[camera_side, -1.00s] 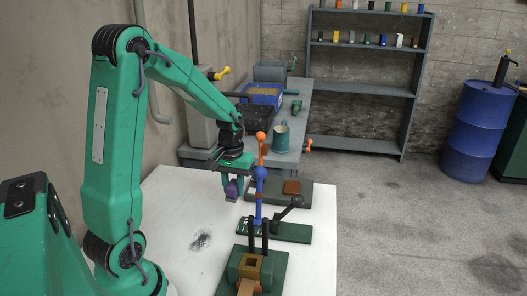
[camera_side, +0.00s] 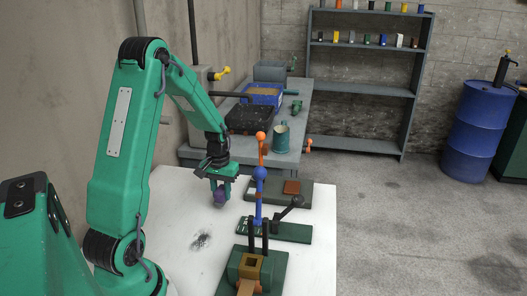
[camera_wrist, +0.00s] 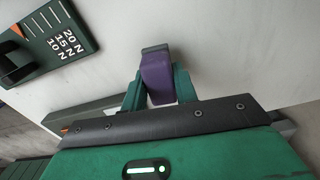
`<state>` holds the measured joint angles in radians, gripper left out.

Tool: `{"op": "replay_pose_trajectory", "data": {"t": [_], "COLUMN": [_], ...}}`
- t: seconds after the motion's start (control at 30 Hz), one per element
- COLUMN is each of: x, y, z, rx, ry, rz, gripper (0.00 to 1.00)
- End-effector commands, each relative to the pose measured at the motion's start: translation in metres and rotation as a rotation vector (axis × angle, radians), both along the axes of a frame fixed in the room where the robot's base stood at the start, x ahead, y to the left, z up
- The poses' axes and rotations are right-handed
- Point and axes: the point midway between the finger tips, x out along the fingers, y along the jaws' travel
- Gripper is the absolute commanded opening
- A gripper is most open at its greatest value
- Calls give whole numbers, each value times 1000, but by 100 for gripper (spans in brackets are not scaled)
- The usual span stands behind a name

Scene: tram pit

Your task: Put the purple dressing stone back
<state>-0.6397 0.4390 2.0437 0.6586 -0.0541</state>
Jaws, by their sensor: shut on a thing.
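The purple dressing stone (camera_wrist: 158,78) is between the fingers of my gripper (camera_wrist: 160,92) in the wrist view, with a dark grey end showing at its top. In the side view the stone (camera_side: 220,195) hangs below my gripper (camera_side: 219,188), which is shut on it above the white table top (camera_side: 190,215). The gap between stone and table is hard to judge. The green base plates with levers stand to the right of the gripper, apart from it.
A green base with a brown square (camera_side: 292,187) lies behind. A numbered dark green plate (camera_wrist: 45,40) shows at the wrist view's upper left.

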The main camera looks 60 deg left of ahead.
Motion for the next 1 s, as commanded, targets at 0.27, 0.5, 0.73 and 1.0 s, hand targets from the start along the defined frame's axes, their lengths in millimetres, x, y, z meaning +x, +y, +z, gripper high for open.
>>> {"op": "replay_pose_trajectory", "data": {"t": [0.27,0.5,0.73,1.0], "x": [0,0,0,0], "y": [0,0,0,0], "z": [-18,-18,-23,-23], "rx": [0,0,0,0], "ry": [0,0,0,0], "rz": [0,0,0,0], "gripper": [7,7,7,51]}}
